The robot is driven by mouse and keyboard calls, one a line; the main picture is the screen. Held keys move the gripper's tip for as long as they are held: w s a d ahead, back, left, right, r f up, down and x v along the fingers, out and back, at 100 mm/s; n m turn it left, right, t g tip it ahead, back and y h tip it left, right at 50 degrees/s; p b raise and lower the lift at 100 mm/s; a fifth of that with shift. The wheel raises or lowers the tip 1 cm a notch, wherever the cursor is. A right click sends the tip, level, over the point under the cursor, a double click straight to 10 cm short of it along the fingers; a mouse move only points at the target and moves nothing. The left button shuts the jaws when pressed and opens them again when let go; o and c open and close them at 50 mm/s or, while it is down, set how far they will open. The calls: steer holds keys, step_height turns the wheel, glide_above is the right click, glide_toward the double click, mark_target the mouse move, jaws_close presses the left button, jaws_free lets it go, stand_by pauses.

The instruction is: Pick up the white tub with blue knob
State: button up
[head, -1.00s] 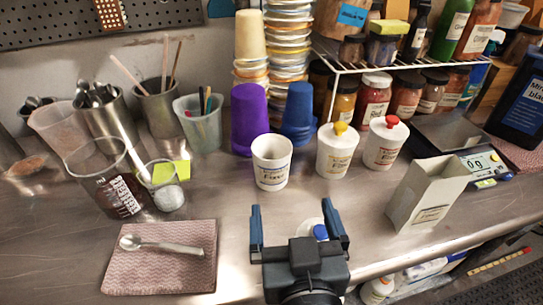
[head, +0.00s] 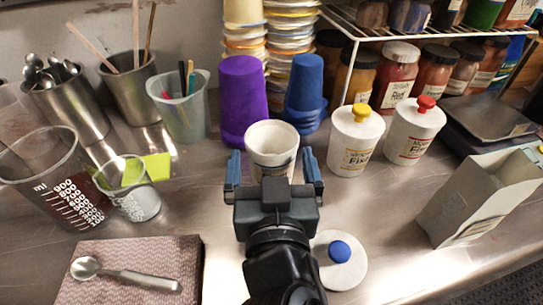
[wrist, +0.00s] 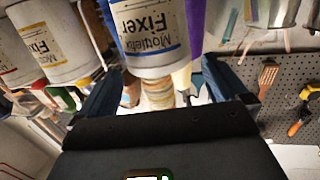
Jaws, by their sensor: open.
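The white tub (head: 272,141) stands upright and uncapped on the steel counter, its lower part hidden behind my gripper in the head view. A round white lid with a blue knob (head: 340,252) lies apart from it, on the counter to the right of my arm. My gripper (head: 272,172) is open, with its fingers on the left and right of the tub in the picture. In the wrist view, the tub (wrist: 150,32) with its "Fixer" label shows between the fingers; I cannot tell whether they touch it.
A yellow-knobbed tub (head: 354,140) and a red-knobbed tub (head: 413,131) stand to the right. Purple cups (head: 243,101) and blue cups (head: 304,92) stand close behind. A beaker (head: 130,187) is at left, a grey open box (head: 478,195) at right. Bare counter lies front right.

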mark_target(271, 124)
steer(key=w+p, duration=0.1)
steer(key=w, duration=0.5)
steer(key=shift+a+f+p, duration=0.1)
steer(key=shift+a+p, duration=0.05)
steer(key=shift+p, duration=0.15)
steer(key=c, duration=1.1)
